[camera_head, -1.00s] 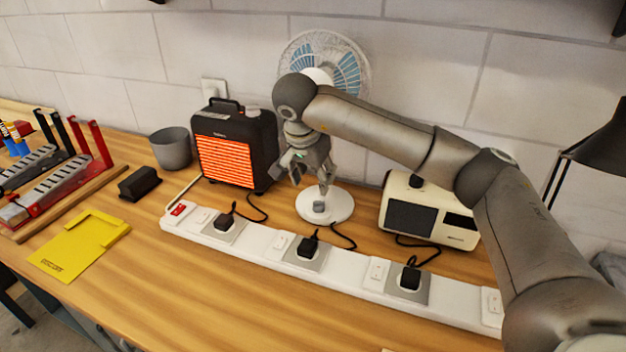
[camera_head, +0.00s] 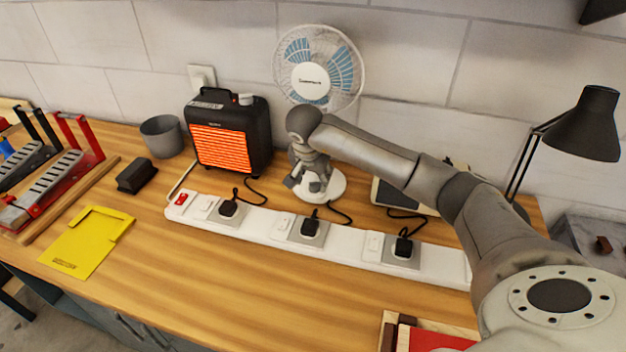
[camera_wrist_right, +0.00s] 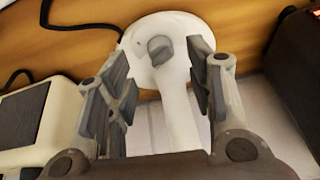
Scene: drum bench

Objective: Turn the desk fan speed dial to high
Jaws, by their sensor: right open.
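The desk fan (camera_head: 311,82) stands at the back of the bench against the wall, with a white round base (camera_head: 335,190). In the right wrist view its base (camera_wrist_right: 142,62) carries a grey speed dial (camera_wrist_right: 160,49). My right gripper (camera_head: 311,186) points down in front of the fan and hides the dial in the head view. In the right wrist view my right gripper (camera_wrist_right: 162,65) is open, with its fingers on either side of the dial and nothing between them that I can see held. I cannot tell whether they touch it. My left gripper is not in view.
A glowing heater (camera_head: 228,140) stands left of the fan. A cream radio-like box (camera_head: 385,193) is to the right, partly behind my arm. A white power strip (camera_head: 270,222) with plugs and cords lies in front. A black lamp (camera_head: 585,125) stands far right.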

